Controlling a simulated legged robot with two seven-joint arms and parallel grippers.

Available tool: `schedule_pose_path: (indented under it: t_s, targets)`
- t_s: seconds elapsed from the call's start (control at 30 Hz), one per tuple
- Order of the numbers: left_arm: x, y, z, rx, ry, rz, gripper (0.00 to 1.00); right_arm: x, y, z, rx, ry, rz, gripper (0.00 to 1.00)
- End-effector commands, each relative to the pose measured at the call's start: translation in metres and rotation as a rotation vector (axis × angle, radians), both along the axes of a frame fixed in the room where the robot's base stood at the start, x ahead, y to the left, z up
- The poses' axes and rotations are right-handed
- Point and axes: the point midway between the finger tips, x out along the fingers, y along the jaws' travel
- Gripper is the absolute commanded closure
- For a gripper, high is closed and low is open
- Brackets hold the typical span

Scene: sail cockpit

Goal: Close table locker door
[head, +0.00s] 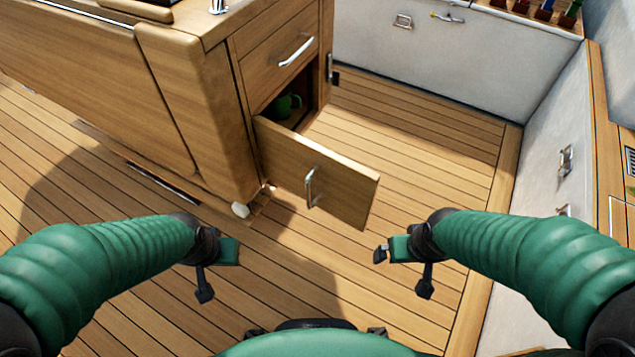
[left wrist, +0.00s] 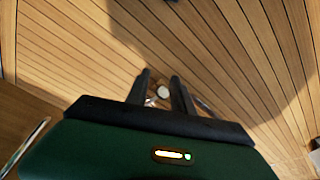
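The table locker door (head: 345,190) is a flat wooden panel with a silver handle (head: 311,187). It stands swung open from the table base (head: 200,110), its far end out over the floor at right. The locker opening (head: 310,107) shows behind it, with a green mug (head: 284,106) inside. My left gripper (head: 212,275) is below and left of the door, apart from it.
A drawer (head: 280,55) with a silver handle sits above the opening, shut. White bench walls (head: 440,62) stand at the back and right. A small white object (head: 240,210) is at the foot of the table base. The plank floor (head: 420,125) is clear beyond the door.

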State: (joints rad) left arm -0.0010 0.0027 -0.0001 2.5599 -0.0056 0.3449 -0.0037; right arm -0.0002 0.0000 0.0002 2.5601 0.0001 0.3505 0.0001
Motion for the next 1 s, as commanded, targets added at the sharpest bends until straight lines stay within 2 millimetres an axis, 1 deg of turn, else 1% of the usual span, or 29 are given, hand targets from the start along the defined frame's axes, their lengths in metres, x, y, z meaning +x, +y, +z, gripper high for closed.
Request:
schedule_pose_path:
  t_s: [0.03, 0.07, 0.13, 0.17, 0.2, 0.27, 0.3, 0.33, 0.37, 0.4, 0.43, 0.47, 0.5, 0.57, 0.6, 0.7, 0.77, 0.87, 1.0]
  targets:
    - [0.003, 0.0, 0.01, 0.011, -0.005, -0.028, 0.79, 0.0, 0.0, 0.012, 0.0, 0.0, 0.0, 0.0]
    - [0.006, 0.0, 0.018, 0.024, -0.013, -0.061, 0.83, 0.0, 0.0, 0.021, 0.0, 0.0, 0.0, 0.0]
    - [0.017, -0.002, 0.041, 0.068, -0.041, -0.186, 0.92, 0.0, 0.0, 0.052, 0.0, 0.0, 0.0, 0.0]
    - [0.023, -0.004, 0.054, 0.091, -0.057, -0.262, 0.96, 0.0, 0.0, 0.069, 0.0, 0.0, 0.0, 0.0]
    - [0.033, -0.01, 0.071, 0.124, -0.084, -0.379, 1.0, 0.0, 0.0, 0.092, 0.0, -0.001, 0.0, 0.0]
    - [0.047, -0.023, 0.095, 0.167, -0.13, -0.578, 1.0, 0.001, 0.0, 0.127, 0.0, -0.001, 0.0, 0.0]
    - [0.055, -0.035, 0.11, 0.189, -0.164, -0.715, 1.0, 0.001, 0.0, 0.149, 0.0, -0.002, 0.0, 0.0]
    - [0.06, -0.045, 0.12, 0.2, -0.19, -0.817, 1.0, 0.001, 0.0, 0.164, 0.0, -0.002, 0.0, 0.0]
    - [0.063, -0.056, 0.13, 0.209, -0.214, -0.918, 1.0, 0.001, 0.0, 0.18, 0.0, -0.002, 0.0, 0.0]
    - [0.066, -0.073, 0.143, 0.213, -0.251, -1.054, 1.0, 0.001, 0.0, 0.2, 0.0, -0.002, 0.0, 0.0]
    - [0.066, -0.087, 0.152, 0.212, -0.281, -1.156, 1.0, 0.001, 0.0, 0.216, 0.0, -0.001, 0.0, 0.0]
    - [0.065, -0.101, 0.162, 0.207, -0.31, -1.257, 1.0, 0.001, 0.0, 0.231, 0.0, -0.001, 0.0, 0.0]
    - [0.061, -0.12, 0.174, 0.193, -0.352, -1.387, 1.0, 0.001, 0.0, 0.251, 0.0, -0.001, 0.0, 0.0]
    - [0.05, -0.147, 0.19, 0.163, -0.414, -1.565, 1.0, 0.001, 0.0, 0.275, 0.0, -0.001, 0.0, 0.0]
    - [0.042, -0.163, 0.198, 0.137, -0.455, -1.666, 1.0, 0.001, 0.0, 0.289, 0.0, -0.001, 0.0, 0.0]
    - [0.021, -0.191, 0.211, 0.077, -0.538, -1.85, 1.0, 0.001, 0.0, 0.31, 0.0, -0.001, 0.0, 0.0]
    - [0.012, -0.201, 0.214, 0.053, -0.57, -1.912, 1.0, 0.001, 0.0, 0.314, 0.0, -0.001, 0.0, 0.0]
    - [0.007, -0.208, 0.21, 0.035, -0.595, -1.954, 1.0, 0.0, 0.0, 0.312, 0.0, 0.0, 0.0, 0.0]
    - [0.009, -0.218, 0.192, 0.033, -0.595, -1.956, 1.0, 0.0, 0.0, 0.301, 0.0, 0.0, 0.0, 0.0]
